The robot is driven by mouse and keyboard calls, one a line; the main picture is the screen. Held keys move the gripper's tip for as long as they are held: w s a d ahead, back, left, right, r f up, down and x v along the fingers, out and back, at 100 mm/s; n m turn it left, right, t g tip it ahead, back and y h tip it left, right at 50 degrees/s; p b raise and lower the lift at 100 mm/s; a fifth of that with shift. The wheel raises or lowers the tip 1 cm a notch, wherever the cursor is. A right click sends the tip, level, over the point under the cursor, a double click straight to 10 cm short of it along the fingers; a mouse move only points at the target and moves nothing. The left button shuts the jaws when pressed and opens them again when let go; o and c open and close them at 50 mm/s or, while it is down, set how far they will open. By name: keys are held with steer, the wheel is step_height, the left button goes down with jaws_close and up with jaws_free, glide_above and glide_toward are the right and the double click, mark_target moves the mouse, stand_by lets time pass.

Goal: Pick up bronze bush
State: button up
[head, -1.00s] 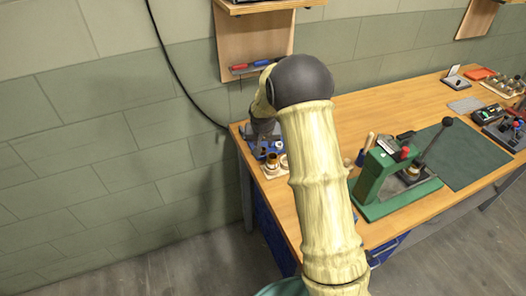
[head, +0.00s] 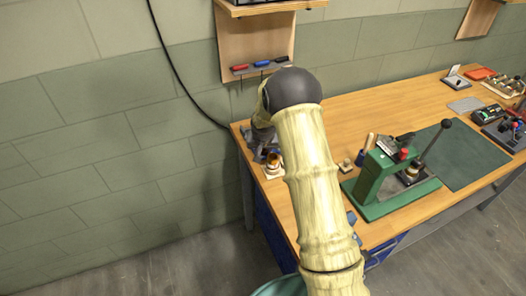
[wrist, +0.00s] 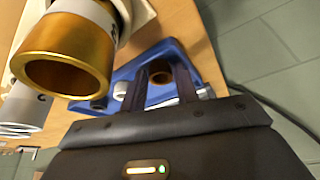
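In the wrist view a small bronze ring (wrist: 160,74) sits in a blue tray (wrist: 150,56), showing between and beyond my fingertips. A larger gold-coloured bush (wrist: 66,58) with a pale lettered band is nearer the camera at left; it shows in the head view as a small bronze cylinder (head: 272,160) on a pale block. I cannot tell for certain which one is the bronze bush. My gripper (wrist: 158,82) is open, its two dark fingers apart, over the tray. I see nothing held. In the head view my arm partly hides the gripper and tray.
Silver and white cylinders (wrist: 22,108) stand left of the gripper in the wrist view. A green press (head: 385,180) stands on the bench to the right of my arm. A tool shelf (head: 262,68) and the wall are close behind. The bench's middle back is clear.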

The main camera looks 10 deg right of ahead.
steer(key=c, duration=0.6)
steer(key=shift+c, duration=0.2)
step_height(320, 180, up, 10)
steer(key=b, duration=0.1)
stand_by(0.6)
